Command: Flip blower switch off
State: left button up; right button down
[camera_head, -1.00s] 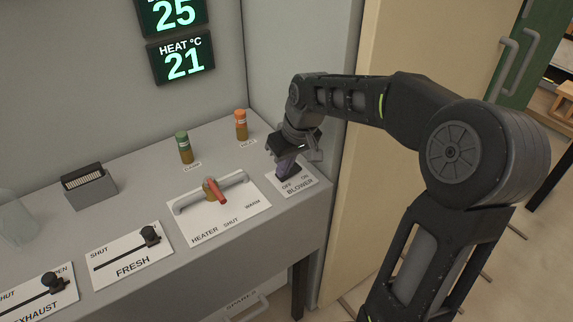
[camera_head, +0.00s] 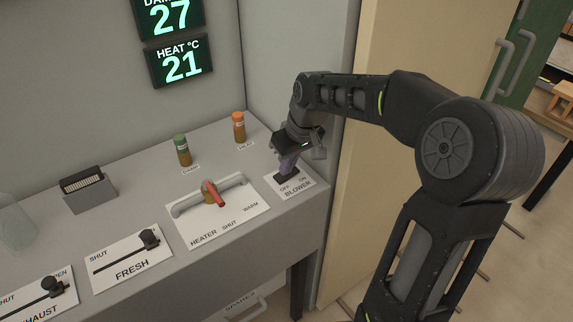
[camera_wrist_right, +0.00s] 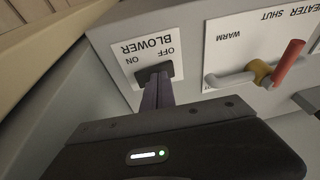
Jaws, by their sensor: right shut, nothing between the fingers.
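The blower switch is a small dark block on a white plate (camera_head: 302,190) marked OFF, ON and BLOWER, at the right end of the grey console. The plate also shows in the right wrist view (camera_wrist_right: 133,55), with the dark switch base (camera_wrist_right: 160,71) at the fingertips. My right gripper (camera_head: 286,171) is shut and empty, pointing down onto the switch, and seems to touch it. The fingers (camera_wrist_right: 157,86) hide most of the switch, so I cannot tell which way it is tipped. My left gripper is not in view.
Left of the blower plate is the heater plate (camera_head: 240,218) with a red-tipped lever (camera_head: 213,193). Green-capped (camera_head: 183,151) and orange-capped (camera_head: 239,128) indicators stand behind. The FRESH slider (camera_head: 148,239) is further left. A side wall rises close behind my right gripper.

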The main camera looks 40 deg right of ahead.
jog(key=r+p, duration=0.2)
jog(key=r, duration=0.1)
jog(key=r+p, duration=0.1)
jog(key=shift+a+r, duration=0.15)
jog(key=shift+a, duration=0.15)
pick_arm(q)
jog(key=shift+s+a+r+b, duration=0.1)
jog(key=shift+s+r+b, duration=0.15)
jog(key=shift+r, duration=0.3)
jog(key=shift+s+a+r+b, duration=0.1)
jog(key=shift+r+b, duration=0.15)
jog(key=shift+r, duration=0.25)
pick_arm(e)
notch_tip(320, 180, up, 9)
jog(key=s+a, duration=0.2)
jog(key=shift+s+a, duration=0.4)
